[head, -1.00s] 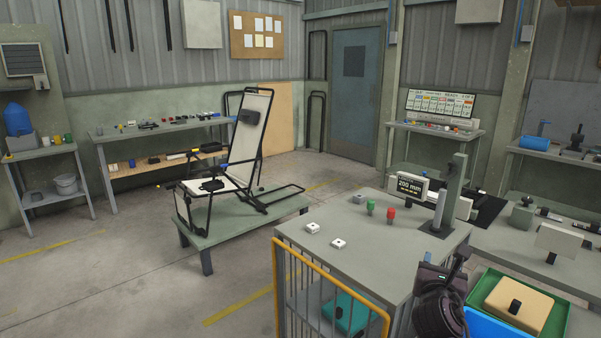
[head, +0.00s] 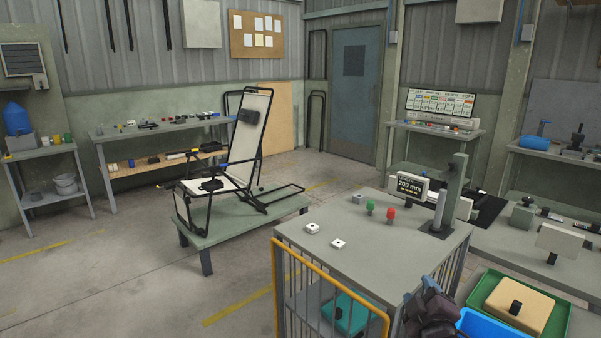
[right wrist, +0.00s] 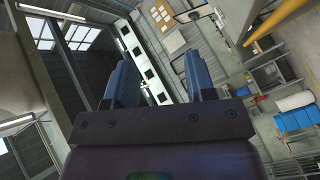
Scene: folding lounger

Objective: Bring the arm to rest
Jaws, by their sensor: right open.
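My right gripper shows at the bottom of the head view (head: 408,297), low beside the near corner of the grey worktable (head: 395,270). In the right wrist view its two blue fingers (right wrist: 158,82) stand apart with nothing between them, so it is open and empty. That view is tilted and looks up towards walls and roof. The folding lounger (head: 240,160), with a white seat and back on a black frame, stands on a low green platform (head: 245,225) in the middle left, far from the gripper. My left gripper is not in view.
A yellow-railed cage (head: 330,283) edges the worktable's front. A blue bin (head: 484,326) and a green tray (head: 558,322) with a cream block stand right of the gripper. Red and green knobs (head: 390,214) and a post (head: 457,190) stand on the table. The left floor is clear.

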